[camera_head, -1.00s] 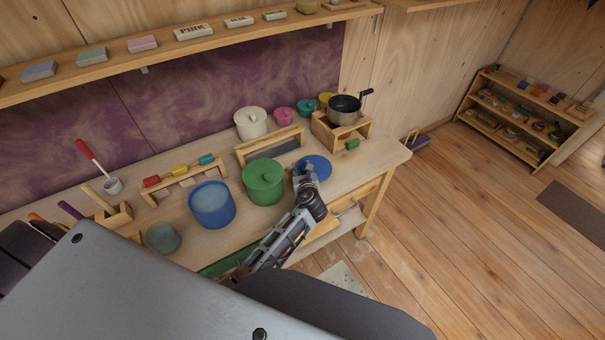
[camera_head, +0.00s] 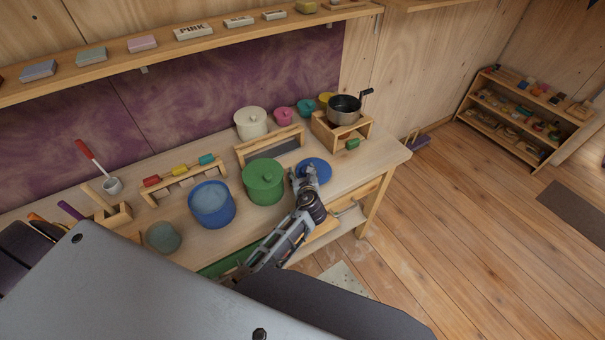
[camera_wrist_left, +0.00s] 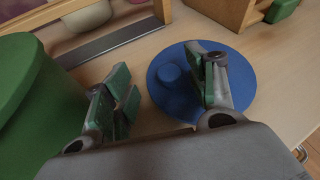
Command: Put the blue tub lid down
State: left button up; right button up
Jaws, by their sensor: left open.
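The blue tub lid (camera_head: 320,165) lies flat on the bench top, right of the green lidded pot. In the left wrist view the round blue lid (camera_wrist_left: 240,85) shows whole except where a finger covers it. Its knob (camera_wrist_left: 170,75) stands between the spread fingers, clear of both. My left gripper (camera_head: 304,174) is open over the lid; the right-hand finger is above the disc and the other is over bare wood beside it. The blue tub (camera_head: 212,212) stands uncovered further left on the bench. My right gripper is not in view.
The green pot (camera_head: 264,188) stands close on the left of my gripper. A wooden stand (camera_head: 325,131) holding a dark pan (camera_head: 344,108) is behind the lid. A low wooden rack (camera_head: 270,143) is behind the green pot. Bare bench lies to the lid's right, up to the edge.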

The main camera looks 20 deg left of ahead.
pick_arm(q)
jog(key=shift+s+r, duration=0.1)
jog(key=v, duration=1.1)
jog(key=shift+s+d+r, duration=0.1)
jog(key=shift+s+d, duration=0.15)
jog(key=shift+s, duration=0.1)
dwell(0.5)
